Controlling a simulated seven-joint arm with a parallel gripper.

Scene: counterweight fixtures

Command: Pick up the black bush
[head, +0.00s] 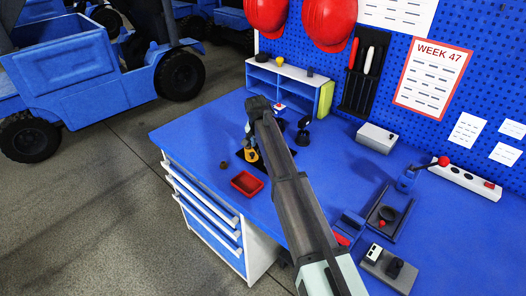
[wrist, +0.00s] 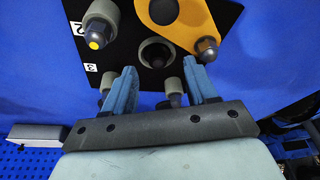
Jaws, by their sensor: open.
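My gripper (wrist: 160,95) is open. In the wrist view its two blue fingers point at a black plate (wrist: 118,60) marked 2 and 3. A black round piece with a dark centre and pale rim (wrist: 157,52), perhaps the black bush, sits on the plate just beyond the fingertips. A grey post with a dark end (wrist: 172,88) shows between the fingers, and another is partly hidden by the left finger. In the head view my gripper (head: 248,130) is above the bench's far left part, and my arm hides much of the plate.
On the plate are a grey post with a yellow-tipped dark cap (wrist: 97,35) and an orange part (wrist: 180,20) with a capped nut. A red tray (head: 246,184) and a small brown piece (head: 224,165) lie nearby. A black stand (head: 303,132) is right of my arm.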

